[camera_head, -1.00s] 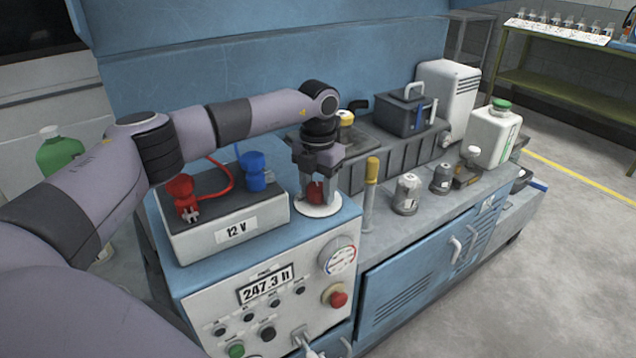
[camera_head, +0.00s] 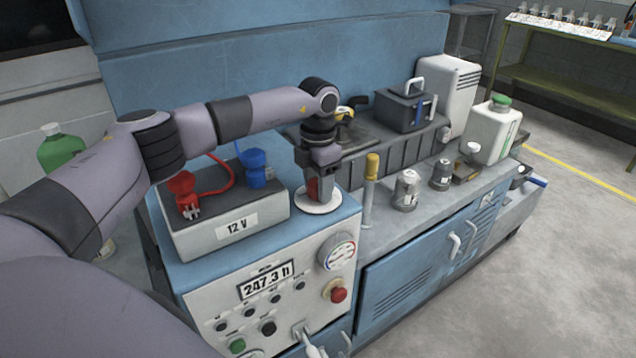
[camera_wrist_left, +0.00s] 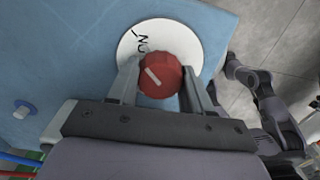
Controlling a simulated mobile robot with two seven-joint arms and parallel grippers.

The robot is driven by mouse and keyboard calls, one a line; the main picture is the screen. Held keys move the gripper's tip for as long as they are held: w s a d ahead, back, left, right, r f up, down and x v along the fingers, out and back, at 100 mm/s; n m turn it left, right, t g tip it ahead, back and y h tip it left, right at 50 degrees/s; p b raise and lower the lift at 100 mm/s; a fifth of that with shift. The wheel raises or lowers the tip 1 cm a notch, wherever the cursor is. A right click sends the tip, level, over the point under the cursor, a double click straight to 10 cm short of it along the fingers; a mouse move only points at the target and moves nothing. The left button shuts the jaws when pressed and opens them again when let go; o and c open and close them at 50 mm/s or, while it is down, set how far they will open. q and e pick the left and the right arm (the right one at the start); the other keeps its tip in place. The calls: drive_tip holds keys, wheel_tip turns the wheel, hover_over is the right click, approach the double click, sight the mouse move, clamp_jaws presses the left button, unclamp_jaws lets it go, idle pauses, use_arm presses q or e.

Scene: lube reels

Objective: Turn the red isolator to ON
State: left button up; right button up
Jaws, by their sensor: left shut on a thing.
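The red isolator is a round red knob (camera_wrist_left: 160,72) with a white pointer line, on a white disc (camera_wrist_left: 190,40) on top of the blue cabinet. Part of the lettering, seemingly "ON", shows on the disc at the knob's upper left. The pointer line slants toward the upper left in the wrist view. My left gripper (camera_head: 318,192) points straight down over the disc, shut on the knob, with one finger on each side of it (camera_wrist_left: 158,88). In the head view the fingers hide most of the knob. My right gripper is not clearly seen.
A grey 12 V battery box (camera_head: 228,225) with red and blue connectors stands left of the disc. A yellow-topped post (camera_head: 371,185) stands close on the right. The front panel (camera_head: 270,300) carries a display, gauge and red button.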

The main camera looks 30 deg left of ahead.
use_arm(q)
drive_tip(key=shift+r, duration=0.1)
drive_tip(key=o, duration=1)
drive_tip(key=shift+o, duration=0.2)
wheel_tip(320, 180, up, 7)
drive_tip(key=shift+r+b, duration=0.1)
drive_tip(key=shift+b, duration=0.25)
